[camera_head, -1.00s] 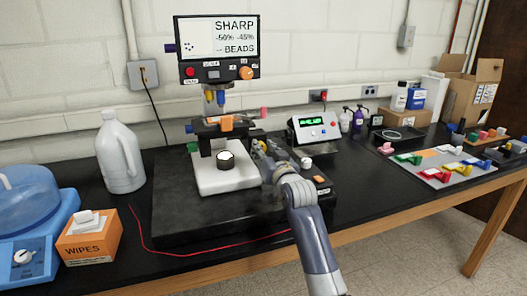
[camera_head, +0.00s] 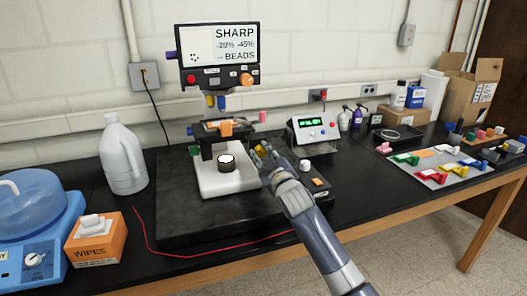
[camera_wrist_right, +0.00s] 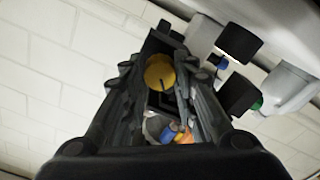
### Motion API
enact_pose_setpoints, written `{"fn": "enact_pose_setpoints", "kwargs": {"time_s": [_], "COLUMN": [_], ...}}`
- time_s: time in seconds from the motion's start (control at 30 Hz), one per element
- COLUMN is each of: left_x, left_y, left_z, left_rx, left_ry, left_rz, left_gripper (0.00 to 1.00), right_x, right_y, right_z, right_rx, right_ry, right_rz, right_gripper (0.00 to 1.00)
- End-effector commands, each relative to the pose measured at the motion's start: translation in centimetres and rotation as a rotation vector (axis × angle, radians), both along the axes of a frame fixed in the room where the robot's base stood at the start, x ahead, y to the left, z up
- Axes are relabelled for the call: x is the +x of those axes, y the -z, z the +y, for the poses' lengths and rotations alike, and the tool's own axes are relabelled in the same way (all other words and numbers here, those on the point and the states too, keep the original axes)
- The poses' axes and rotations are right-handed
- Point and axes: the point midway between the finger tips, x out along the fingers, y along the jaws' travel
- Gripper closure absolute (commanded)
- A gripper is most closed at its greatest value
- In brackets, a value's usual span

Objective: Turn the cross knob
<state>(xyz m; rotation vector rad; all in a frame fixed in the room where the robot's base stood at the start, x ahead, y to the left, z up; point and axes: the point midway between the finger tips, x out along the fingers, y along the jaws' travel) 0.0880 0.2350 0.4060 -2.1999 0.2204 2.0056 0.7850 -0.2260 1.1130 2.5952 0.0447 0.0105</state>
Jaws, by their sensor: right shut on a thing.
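A microscope-like device with a white base (camera_head: 228,182) and a dark stage (camera_head: 215,130) stands on a black slab. My right gripper (camera_head: 262,150) is at the right side of the stage, shut on a yellow round knob (camera_wrist_right: 160,72). The wrist view shows the knob between the fingers, with a dark line on its face. Whether this knob bears a cross cannot be told. The screen (camera_head: 221,44) above reads "SHARP", "-20% -45%" and "BEADS". A pink knob (camera_head: 263,116) shows behind my gripper. My left gripper is not in view.
A green-lit meter box (camera_head: 313,129) stands behind my right arm. A white jug (camera_head: 123,155), a wipes box (camera_head: 96,243) and a blue-based basin (camera_head: 35,235) are on the left. A tray (camera_head: 440,172) with several coloured parts lies on the right. A red cord crosses the table.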

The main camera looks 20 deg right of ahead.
Motion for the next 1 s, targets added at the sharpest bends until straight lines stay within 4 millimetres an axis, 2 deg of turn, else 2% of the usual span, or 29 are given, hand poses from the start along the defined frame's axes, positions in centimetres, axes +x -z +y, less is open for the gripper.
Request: {"fn": "enact_pose_setpoints", "kwargs": {"time_s": [0.43, 1.0], "left_x": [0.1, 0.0], "left_y": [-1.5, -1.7], "left_z": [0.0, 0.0], "left_rx": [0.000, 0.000], "left_ry": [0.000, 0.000], "left_rz": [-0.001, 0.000], "left_gripper": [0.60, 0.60], "right_x": [0.0, 0.0], "right_y": [-0.3, -0.2], "right_z": [0.1, 0.2], "right_rx": [-0.284, -0.350], "right_ry": [-0.002, -0.002], "right_rz": [-0.014, -0.018], "right_gripper": [0.98, 0.98]}}
